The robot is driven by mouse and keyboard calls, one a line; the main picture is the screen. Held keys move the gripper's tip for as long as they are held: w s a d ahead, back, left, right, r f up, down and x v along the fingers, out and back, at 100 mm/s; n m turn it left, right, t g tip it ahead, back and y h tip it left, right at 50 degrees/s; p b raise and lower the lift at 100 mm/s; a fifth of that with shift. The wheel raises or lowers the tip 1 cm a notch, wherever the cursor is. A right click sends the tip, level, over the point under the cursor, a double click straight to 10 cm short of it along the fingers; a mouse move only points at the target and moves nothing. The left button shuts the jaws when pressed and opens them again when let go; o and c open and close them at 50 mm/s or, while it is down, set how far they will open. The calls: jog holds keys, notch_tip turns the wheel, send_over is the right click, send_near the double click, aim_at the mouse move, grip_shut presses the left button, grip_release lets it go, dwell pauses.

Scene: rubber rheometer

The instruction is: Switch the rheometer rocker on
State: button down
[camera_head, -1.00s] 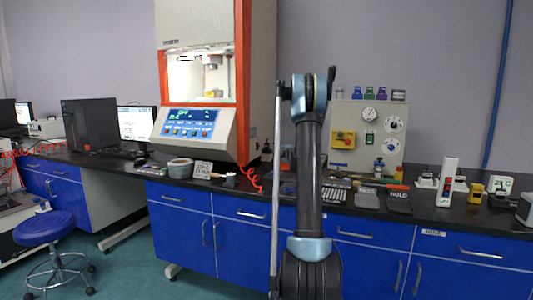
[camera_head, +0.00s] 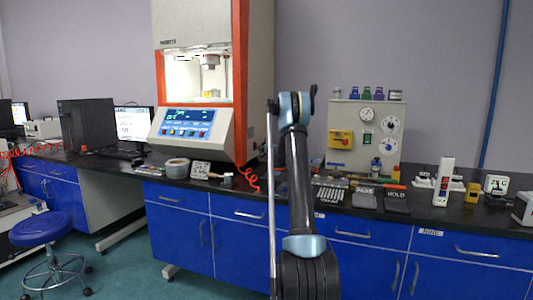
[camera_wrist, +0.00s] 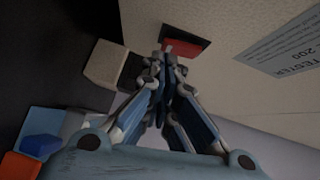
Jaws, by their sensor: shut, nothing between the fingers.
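The rheometer (camera_head: 245,80) is the tall cream machine with an orange-red frame and a sloped control panel (camera_head: 190,128), standing on the bench left of my arm. In the wrist view a red rocker (camera_wrist: 184,47) sits in a black surround on a cream machine face. My gripper (camera_wrist: 166,62) is shut and empty. Its fingertips are just in front of the rocker and overlap its lower left part in the picture. I cannot tell whether they touch it. In the head view my arm hides the gripper and the rocker does not show.
A grey label (camera_wrist: 285,48) is on the same machine face, to the right. A cream block (camera_wrist: 103,64) lies left of the fingers. On the black bench, a cream panel with dials (camera_head: 350,150) stands right of my arm, with small tools in front.

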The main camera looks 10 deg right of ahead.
jog(key=shift+w+a, duration=0.1)
jog(key=shift+a, duration=0.1)
jog(key=shift+w+a+f, duration=0.2)
jog(key=shift+a+f, duration=0.05)
jog(key=shift+a, duration=0.05)
dwell(0.3)
jog(key=s+d, duration=0.1)
jog(key=d, duration=0.1)
jog(key=s+d, duration=0.1)
jog(key=d, duration=0.1)
jog(key=shift+s+f, duration=0.35)
jog(key=shift+f, duration=0.05)
jog(key=v, duration=0.3)
jog(key=f+v, duration=0.1)
jog(key=v, duration=0.5)
jog(key=shift+s+a+f, duration=0.1)
jog(key=shift+f, duration=0.35)
